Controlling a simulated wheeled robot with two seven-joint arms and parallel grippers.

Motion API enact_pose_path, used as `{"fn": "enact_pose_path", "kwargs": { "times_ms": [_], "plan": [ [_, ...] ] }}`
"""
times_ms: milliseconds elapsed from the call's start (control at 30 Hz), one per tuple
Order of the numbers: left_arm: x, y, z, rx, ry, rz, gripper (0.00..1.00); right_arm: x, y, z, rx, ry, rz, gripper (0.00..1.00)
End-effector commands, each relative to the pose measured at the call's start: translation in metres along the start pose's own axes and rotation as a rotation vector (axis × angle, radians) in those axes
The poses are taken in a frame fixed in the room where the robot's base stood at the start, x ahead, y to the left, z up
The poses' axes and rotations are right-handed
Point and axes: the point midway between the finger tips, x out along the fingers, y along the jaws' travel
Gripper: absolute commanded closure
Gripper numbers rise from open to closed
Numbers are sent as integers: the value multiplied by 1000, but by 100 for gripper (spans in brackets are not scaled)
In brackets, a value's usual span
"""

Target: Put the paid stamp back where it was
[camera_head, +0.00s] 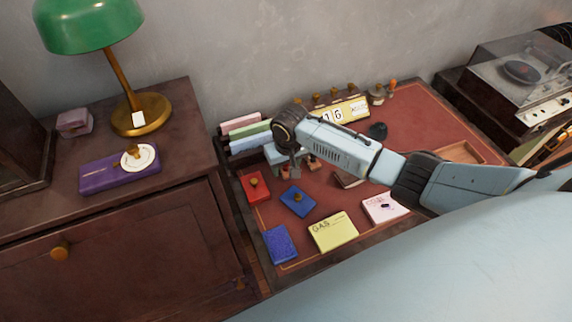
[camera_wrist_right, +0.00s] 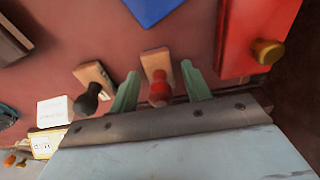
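My right gripper (camera_head: 288,170) is over the desk's left part in the head view. In the wrist view its two green fingers (camera_wrist_right: 160,70) stand apart, one on each side of a wooden stamp with a red knob (camera_wrist_right: 159,88). Gaps show between the fingers and the knob. Another wooden stamp with a black knob (camera_wrist_right: 90,100) stands just left of it. In the head view a small wooden stamp (camera_head: 313,163) shows beside the gripper, which partly hides this area. No stamp's wording is readable. My left gripper is not in view.
A red box (camera_head: 256,188) with a brass knob and a blue one (camera_head: 298,202) sit near the gripper. A yellow "GAS" paper (camera_head: 333,232), a pink paper (camera_head: 376,215) and a blue booklet (camera_head: 280,244) lie in front. Upright files (camera_head: 243,135) and a calendar (camera_head: 352,109) stand behind.

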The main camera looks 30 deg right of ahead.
Motion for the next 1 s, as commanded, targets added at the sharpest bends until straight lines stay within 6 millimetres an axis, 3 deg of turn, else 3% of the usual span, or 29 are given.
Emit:
{"fn": "enact_pose_path", "kwargs": {
  "times_ms": [367, 800, 1000],
  "plan": [
    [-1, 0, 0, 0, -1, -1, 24, -6, 0, -1, 0, 1, 1, 50],
    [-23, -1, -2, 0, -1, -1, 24, -92, 0, -1, 0, 2, -1, 50],
    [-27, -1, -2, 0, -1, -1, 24, -117, 0, -1, 0, 1, 0, 50]
  ]
}}
